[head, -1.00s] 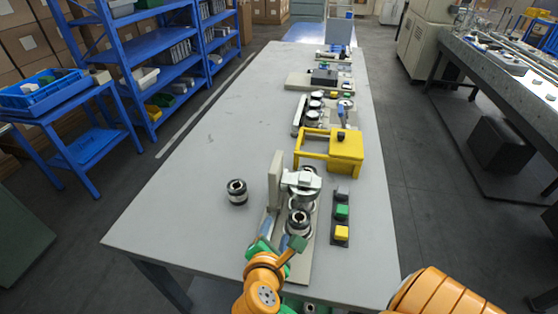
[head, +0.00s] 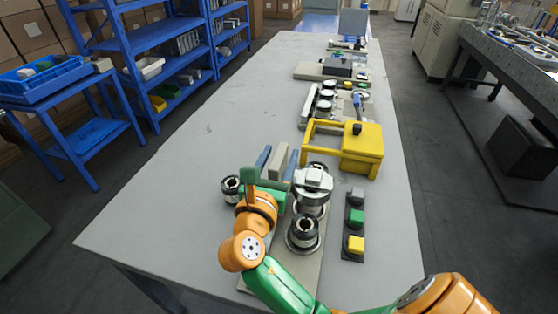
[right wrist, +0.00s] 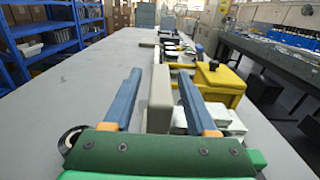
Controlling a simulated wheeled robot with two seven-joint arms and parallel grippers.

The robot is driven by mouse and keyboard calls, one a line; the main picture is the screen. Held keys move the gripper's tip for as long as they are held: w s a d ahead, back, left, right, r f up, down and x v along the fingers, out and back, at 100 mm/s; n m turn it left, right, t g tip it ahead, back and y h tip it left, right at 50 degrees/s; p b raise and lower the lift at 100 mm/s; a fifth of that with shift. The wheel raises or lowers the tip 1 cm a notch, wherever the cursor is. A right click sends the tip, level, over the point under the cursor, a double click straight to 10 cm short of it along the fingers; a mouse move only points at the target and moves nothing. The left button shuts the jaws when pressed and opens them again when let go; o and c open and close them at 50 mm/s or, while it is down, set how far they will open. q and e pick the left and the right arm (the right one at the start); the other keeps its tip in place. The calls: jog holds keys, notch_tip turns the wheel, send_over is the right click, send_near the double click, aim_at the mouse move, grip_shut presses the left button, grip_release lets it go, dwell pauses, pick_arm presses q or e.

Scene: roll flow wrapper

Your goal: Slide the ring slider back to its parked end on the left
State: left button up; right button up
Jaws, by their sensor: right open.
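Two black-and-silver ringed pieces show in the head view. One (head: 231,186) stands on the table left of the station, and the other (head: 303,230) is on the long base plate (head: 322,254). I cannot tell for sure which part is the ring slider. A beige upright plate (head: 279,158) stands left of the white-topped unit (head: 314,180). My right gripper (head: 277,157) is open, with one blue finger on each side of the beige plate. The right wrist view shows the plate (right wrist: 160,101) between the apart fingers, with gaps. My left gripper is not in view.
A switch strip (head: 356,221) with green and yellow buttons lies right of the base plate. A yellow frame and box (head: 362,146) stands behind it. More stations line the table's right side further back. The table (head: 190,155) is clear at the left.

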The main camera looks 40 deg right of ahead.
jog(key=shift+s+r, duration=0.1)
jog(key=shift+s, duration=0.05)
jog(key=shift+a, duration=0.1)
grip_shut()
dwell(1.2)
